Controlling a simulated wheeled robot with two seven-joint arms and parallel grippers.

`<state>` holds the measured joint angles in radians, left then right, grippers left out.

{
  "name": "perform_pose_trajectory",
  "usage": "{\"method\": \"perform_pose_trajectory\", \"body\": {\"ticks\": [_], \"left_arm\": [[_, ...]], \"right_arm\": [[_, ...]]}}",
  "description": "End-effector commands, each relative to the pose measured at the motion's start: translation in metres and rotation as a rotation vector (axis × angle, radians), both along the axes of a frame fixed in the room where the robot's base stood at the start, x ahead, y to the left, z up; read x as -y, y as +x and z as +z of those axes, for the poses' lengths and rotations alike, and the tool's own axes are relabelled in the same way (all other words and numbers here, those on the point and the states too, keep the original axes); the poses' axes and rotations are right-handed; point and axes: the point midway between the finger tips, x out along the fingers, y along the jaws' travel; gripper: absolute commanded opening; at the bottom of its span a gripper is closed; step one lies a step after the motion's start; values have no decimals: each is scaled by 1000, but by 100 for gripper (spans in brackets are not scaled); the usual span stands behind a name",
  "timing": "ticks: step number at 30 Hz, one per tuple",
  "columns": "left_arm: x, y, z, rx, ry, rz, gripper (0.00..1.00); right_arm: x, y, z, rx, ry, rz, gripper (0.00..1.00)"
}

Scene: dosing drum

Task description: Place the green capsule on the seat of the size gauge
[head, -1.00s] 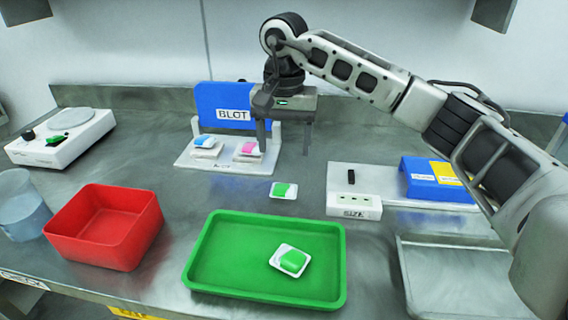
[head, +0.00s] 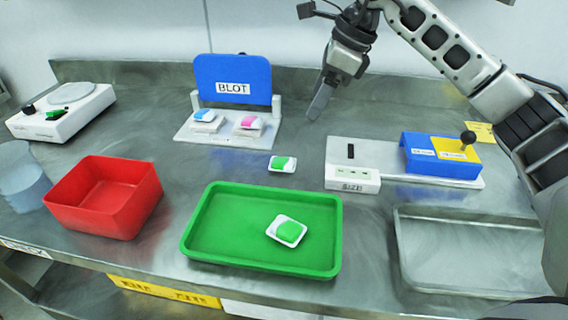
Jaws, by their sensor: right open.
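A green capsule on a white backing (head: 283,163) lies on the bench behind the green tray. Another green capsule on a white backing (head: 287,231) lies in the green tray, right of its middle. The size gauge (head: 352,179), a white base with a SIZE label and a small black post, stands right of the bench capsule. Its blue block (head: 420,155) and yellow block with a black knob (head: 457,149) sit at its right. My right gripper (head: 321,101) is open and empty above the bench, behind the gauge and right of the BLOT stand. My left gripper is not in view.
The green tray (head: 200,225) and red bin (head: 90,205) stand in front. The blue BLOT stand (head: 232,72) holds a blue and a pink capsule. A white device (head: 62,112) and clear beaker (head: 25,185) are at left. An empty metal tray (head: 470,215) lies at right.

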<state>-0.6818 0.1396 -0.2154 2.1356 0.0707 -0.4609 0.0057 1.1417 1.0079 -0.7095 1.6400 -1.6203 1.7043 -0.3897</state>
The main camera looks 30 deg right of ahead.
Motion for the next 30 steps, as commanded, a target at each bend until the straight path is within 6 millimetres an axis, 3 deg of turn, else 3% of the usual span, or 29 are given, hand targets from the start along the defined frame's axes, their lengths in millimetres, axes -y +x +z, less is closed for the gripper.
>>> {"method": "perform_pose_trajectory", "body": {"ticks": [12, 20, 30], "left_arm": [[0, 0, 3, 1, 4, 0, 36], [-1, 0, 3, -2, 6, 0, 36], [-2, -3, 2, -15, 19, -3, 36]], "right_arm": [[-27, 18, -77, -3, 0, 3, 64], [-33, 22, -96, -2, -2, 4, 64], [-51, 27, -137, -2, -1, 4, 64]]}}
